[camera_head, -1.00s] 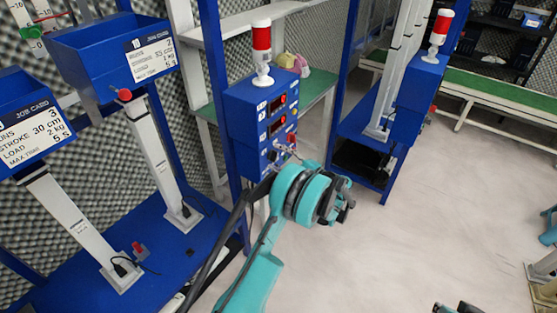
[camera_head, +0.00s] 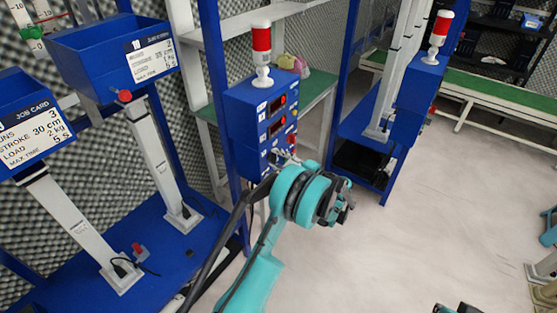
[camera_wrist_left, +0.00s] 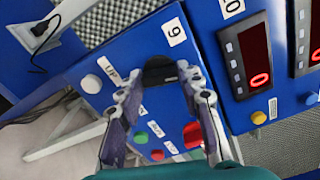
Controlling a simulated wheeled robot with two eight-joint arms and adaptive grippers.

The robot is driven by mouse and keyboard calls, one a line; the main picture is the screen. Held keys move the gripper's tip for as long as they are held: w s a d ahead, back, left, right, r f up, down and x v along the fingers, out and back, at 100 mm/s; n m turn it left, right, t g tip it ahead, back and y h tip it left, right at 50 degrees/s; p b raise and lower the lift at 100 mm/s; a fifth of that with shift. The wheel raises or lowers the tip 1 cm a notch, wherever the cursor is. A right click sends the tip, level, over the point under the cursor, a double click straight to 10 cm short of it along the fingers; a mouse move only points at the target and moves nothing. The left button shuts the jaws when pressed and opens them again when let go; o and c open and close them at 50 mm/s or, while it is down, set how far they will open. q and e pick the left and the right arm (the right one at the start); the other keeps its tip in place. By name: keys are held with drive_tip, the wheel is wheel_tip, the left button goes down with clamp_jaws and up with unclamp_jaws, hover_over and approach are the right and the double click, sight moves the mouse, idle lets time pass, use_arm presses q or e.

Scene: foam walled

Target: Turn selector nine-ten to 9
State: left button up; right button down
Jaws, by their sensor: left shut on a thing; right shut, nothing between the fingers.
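The blue control box (camera_head: 245,115) stands on a blue frame in the head view. In the left wrist view, a black selector knob (camera_wrist_left: 158,70) on its panel sits between my fingertips. A "9" label (camera_wrist_left: 174,32) is beside the knob, and a "10" label (camera_wrist_left: 232,8) is further right. My left gripper (camera_wrist_left: 161,78) is shut on the knob; it also shows at the box's lower front in the head view (camera_head: 286,157). Which way the knob points I cannot tell. My right gripper (camera_head: 457,309) shows only partly at the bottom edge, shut and away from the panel.
Red displays (camera_wrist_left: 246,55), a white button (camera_wrist_left: 91,84), a green button (camera_wrist_left: 140,137) and a red button (camera_wrist_left: 193,134) are close around the fingers. A red-and-white beacon (camera_head: 262,50) stands on the box.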

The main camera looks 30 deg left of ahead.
use_arm(q)
drive_tip(key=n, duration=0.8)
drive_tip(key=shift+n, duration=0.7)
drive_tip(key=o, duration=1.2)
drive_tip(key=shift+c, duration=0.2)
drive_tip(key=s+d, duration=0.1)
drive_tip(key=d, duration=1.1)
